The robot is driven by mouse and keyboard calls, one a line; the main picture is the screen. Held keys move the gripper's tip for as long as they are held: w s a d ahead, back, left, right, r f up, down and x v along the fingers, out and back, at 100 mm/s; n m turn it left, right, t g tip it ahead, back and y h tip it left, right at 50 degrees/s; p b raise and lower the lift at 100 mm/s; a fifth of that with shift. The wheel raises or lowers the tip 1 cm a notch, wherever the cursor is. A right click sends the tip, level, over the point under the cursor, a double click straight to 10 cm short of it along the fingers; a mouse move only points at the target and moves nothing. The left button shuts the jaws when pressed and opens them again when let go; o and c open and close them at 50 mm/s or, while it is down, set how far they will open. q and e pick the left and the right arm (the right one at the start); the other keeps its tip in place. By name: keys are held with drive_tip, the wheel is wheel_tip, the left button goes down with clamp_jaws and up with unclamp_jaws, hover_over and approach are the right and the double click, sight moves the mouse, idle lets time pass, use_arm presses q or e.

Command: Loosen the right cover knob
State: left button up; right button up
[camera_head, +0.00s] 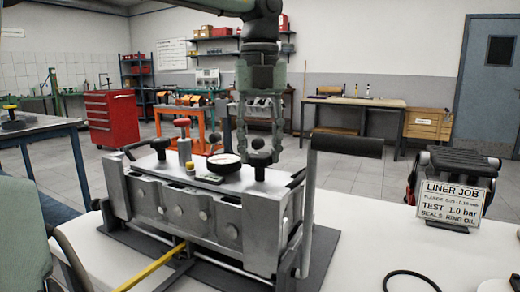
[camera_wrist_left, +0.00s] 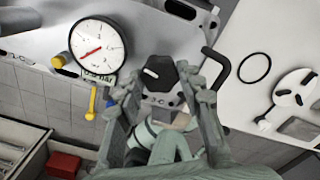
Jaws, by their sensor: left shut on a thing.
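The grey metal engine block (camera_head: 185,208) stands on the bench with a cover on top. The right cover knob (camera_head: 260,158) is black and stands near the right end of the cover; it also shows in the left wrist view (camera_wrist_left: 160,72). My left gripper (camera_head: 262,150) reaches down from above with its fingers on either side of this knob, shut on it. The fingers hide part of the knob in the head view. The left cover knob (camera_head: 161,145) is black and free. My right gripper is not in view.
A round dial gauge (camera_head: 223,160) sits close left of the gripped knob. A red-handled fitting (camera_head: 182,124) stands further left. A black-gripped upright handle (camera_head: 345,145) rises at the block's right end.

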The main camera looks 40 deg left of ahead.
use_arm(q)
drive_tip(key=n, duration=0.3)
drive_tip(key=shift+n, duration=1.7)
drive_tip(key=n, duration=0.4)
drive_tip(key=shift+n, duration=0.3)
drive_tip(key=n, duration=0.8)
drive_tip(key=shift+n, duration=0.6)
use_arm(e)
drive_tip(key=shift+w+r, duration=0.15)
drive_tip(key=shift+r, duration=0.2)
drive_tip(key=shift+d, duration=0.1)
use_arm(q)
drive_tip(key=o, duration=1.2)
drive_tip(key=shift+c, duration=0.2)
